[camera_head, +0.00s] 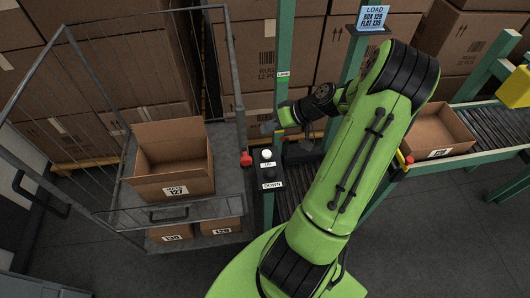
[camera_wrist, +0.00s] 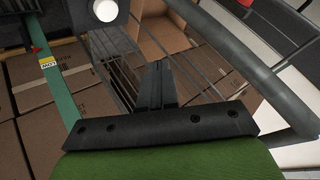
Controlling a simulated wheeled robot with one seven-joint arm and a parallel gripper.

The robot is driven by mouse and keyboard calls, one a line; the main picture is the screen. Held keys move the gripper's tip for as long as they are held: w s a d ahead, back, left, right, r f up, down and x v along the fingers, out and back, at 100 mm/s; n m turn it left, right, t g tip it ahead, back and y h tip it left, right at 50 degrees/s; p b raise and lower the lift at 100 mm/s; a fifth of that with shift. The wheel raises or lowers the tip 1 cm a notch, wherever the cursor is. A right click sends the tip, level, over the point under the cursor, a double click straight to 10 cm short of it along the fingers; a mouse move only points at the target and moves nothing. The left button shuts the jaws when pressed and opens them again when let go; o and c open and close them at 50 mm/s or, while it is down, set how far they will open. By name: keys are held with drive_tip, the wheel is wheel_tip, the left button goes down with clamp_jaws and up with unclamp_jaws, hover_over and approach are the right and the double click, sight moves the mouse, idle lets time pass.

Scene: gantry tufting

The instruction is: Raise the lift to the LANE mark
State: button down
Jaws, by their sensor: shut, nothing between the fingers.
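A green post carries the LANE mark (camera_head: 283,74), a small pale label; the mark also shows at the left of the wrist view (camera_wrist: 48,62). A control box (camera_head: 257,187) at the post's foot has a white UP button (camera_head: 266,153) above a dark DOWN button (camera_head: 269,173). The white button also shows at the top of the wrist view (camera_wrist: 105,10). My gripper (camera_head: 267,128) is just above and behind the control box, apart from the buttons. Its fingers (camera_wrist: 157,82) are together and empty. My arm hides much of the lift, so its height is unclear.
A wire cage cart (camera_head: 130,203) at left holds an open carton (camera_head: 174,187) labelled 127, with cartons below. A red knob (camera_head: 246,158) is beside the control box. A roller conveyor (camera_head: 490,122) with an open carton (camera_head: 438,132) lies right. Stacked cartons fill the back.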

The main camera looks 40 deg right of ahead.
sight(270, 153)
wheel_tip(270, 153, down, 8)
drive_tip(key=b, duration=0.6)
drive_tip(key=shift+f, duration=0.25)
idle(1.4)
drive_tip(key=shift+f+b, duration=0.35)
drive_tip(key=shift+b, duration=0.2)
